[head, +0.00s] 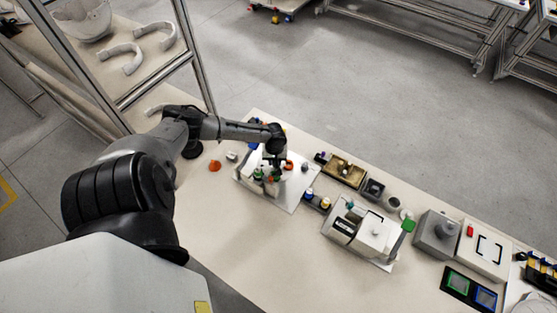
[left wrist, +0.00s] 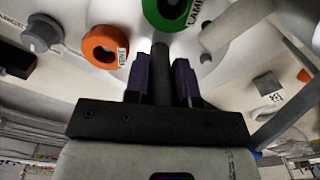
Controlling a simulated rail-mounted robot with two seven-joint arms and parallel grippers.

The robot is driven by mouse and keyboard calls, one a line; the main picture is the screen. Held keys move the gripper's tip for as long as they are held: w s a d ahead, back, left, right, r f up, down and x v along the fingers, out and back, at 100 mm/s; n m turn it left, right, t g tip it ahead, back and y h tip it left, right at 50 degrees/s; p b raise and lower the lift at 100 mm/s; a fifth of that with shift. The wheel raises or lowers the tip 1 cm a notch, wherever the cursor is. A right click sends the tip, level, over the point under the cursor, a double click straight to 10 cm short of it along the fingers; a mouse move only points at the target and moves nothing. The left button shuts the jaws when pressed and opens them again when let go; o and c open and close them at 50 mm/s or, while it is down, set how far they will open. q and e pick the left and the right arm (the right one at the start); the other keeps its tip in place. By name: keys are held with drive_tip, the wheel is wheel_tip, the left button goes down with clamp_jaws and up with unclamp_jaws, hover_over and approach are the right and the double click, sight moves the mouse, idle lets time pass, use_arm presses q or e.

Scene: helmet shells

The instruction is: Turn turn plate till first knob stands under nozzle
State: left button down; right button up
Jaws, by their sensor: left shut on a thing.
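In the left wrist view my left gripper (left wrist: 160,72) has its two dark fingers on either side of a dark upright post (left wrist: 161,88) and is shut on it. The post stands before a pale round surface that looks like the turn plate (left wrist: 140,18). A green ring-shaped knob (left wrist: 168,12) with a partly readable label is just beyond the fingers. An orange knob (left wrist: 105,46) is to their left and a grey knob (left wrist: 42,33) farther left. A pale cylinder (left wrist: 236,22), possibly the nozzle, is at upper right. In the head view my left gripper (head: 268,172) is over the station, largely hiding it.
On the bench (head: 225,225) an orange part (head: 215,166) lies left of the station. A brown tray (head: 344,171) and a white machine (head: 365,234) stand to the right. The bench front is clear. A metal frame post (head: 194,55) rises at the left.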

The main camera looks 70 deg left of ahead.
use_arm(q)
drive_tip(key=c, duration=0.9)
unclamp_jaws()
drive_tip(key=shift+c, duration=0.2)
wheel_tip(320, 180, up, 12)
drive_tip(key=shift+f+p, duration=0.1)
drive_tip(key=shift+p, duration=0.8)
wheel_tip(320, 180, up, 2)
drive_tip(key=shift+r, duration=0.1)
drive_tip(key=shift+w, duration=0.1)
